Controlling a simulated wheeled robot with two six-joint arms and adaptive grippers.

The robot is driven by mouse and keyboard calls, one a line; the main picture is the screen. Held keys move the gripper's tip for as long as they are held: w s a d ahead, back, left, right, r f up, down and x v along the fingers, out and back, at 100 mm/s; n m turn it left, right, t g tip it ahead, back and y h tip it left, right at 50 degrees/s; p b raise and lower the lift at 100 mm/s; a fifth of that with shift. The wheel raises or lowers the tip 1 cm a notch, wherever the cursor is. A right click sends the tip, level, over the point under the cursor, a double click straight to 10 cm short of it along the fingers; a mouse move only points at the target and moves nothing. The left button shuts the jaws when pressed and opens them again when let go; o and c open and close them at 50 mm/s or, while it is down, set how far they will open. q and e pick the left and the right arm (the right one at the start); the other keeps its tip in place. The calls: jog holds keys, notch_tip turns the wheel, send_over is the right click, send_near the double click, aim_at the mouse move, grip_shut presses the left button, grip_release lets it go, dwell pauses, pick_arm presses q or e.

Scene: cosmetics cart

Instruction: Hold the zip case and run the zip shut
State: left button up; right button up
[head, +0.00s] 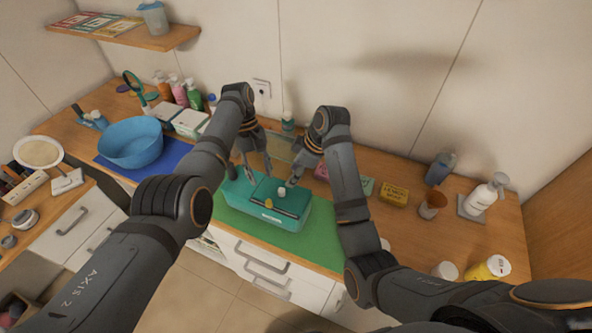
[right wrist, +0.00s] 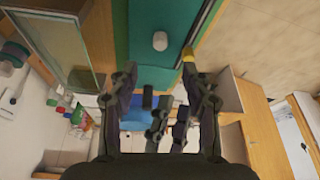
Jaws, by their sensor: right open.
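The teal zip case (head: 293,221) lies on the green mat (head: 312,246) in the head view. A dark zip line runs along its near side, with a yellow piece (head: 269,203), perhaps the zip pull, on it. A small white cylinder (head: 282,191) sits on top. My left gripper (head: 254,176) is at the case's far left end; whether its fingers hold the case is unclear. My right gripper (head: 289,172) is open above the case's far side. In the right wrist view its fingers (right wrist: 160,68) are spread, with the yellow piece (right wrist: 188,54) close to the right fingertip.
A blue bowl (head: 130,144) stands on a blue mat to the left. Several bottles (head: 180,92) line the wall. Drawers lie below the front edge.

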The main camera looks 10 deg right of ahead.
aim_at(282, 190)
jog(key=x, duration=0.9)
jog(key=shift+a+f, duration=0.15)
jog(key=shift+f, duration=0.2)
